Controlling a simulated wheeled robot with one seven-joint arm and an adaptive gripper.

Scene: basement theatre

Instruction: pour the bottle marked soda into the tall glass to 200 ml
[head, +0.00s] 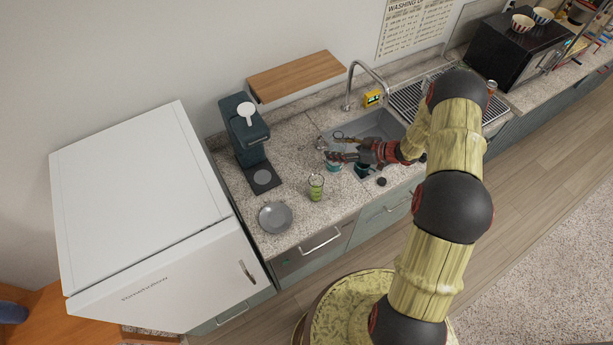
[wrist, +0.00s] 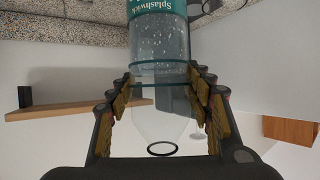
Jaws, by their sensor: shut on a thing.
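My gripper (head: 338,155) is shut on a clear bottle with a teal label (wrist: 160,45). It holds the bottle roughly upright over the counter, and the label lies below the fingers (head: 333,165). In the wrist view the label appears upside down and reads "Splashwick"; I cannot read the word soda. Bubbly liquid fills the lower part, and the open-looking mouth is at the bottom of that picture. A tall glass with green on it (head: 316,187) stands on the counter, front left of the bottle and apart from it. Its contents and any marks are too small to tell.
A grey plate (head: 275,218) lies left of the glass. A coffee machine (head: 248,135) stands behind. A dark teal container (head: 362,168) and a small black disc (head: 381,182) are beneath or beside my gripper. The sink (head: 380,125) is behind, and a wooden shelf (head: 295,76) hangs above.

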